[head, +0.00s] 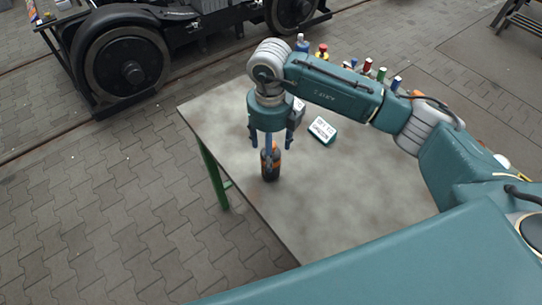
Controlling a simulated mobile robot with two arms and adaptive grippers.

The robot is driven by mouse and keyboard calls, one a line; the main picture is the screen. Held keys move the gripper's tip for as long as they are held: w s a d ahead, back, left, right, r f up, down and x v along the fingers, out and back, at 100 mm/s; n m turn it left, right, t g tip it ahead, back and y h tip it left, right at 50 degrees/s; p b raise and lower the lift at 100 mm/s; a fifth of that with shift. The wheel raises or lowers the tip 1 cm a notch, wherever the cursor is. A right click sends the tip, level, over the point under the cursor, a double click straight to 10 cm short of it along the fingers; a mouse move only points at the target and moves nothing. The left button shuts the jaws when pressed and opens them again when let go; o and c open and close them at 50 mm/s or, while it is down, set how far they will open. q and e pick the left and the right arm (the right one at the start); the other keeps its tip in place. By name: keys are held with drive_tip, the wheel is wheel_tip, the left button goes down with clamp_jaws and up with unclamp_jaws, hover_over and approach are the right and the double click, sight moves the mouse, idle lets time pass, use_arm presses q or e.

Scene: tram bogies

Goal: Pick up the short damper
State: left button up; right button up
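My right gripper (270,141) points down over the left part of the table, its fingers spread apart. I cannot tell for sure which thing is the short damper. My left gripper is not in view.
The grey table (340,190) has green legs. A green box with a white label (322,130) lies behind the gripper. Several coloured-top items, one blue (302,42), stand behind my arm. A bogie with wheels (126,66) is at the back left. The table's front middle is clear.

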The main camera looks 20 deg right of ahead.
wheel_tip(320, 180, down, 2)
drive_tip(key=shift+f+p, duration=0.15)
drive_tip(key=shift+p, duration=0.35)
wheel_tip(320, 180, down, 4)
drive_tip(key=shift+w+f+p, duration=0.1)
drive_tip(key=shift+f+p, duration=0.1)
drive_tip(key=shift+p, duration=0.95)
drive_tip(key=shift+f, duration=0.1)
drive_tip(key=shift+w+d+f, duration=0.1)
drive_tip(key=c, duration=0.9)
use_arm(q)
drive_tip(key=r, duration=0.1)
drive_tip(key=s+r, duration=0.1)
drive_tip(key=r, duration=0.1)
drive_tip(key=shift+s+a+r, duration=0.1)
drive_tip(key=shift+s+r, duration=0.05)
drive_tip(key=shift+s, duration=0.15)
use_arm(e)
drive_tip(key=c, duration=0.5)
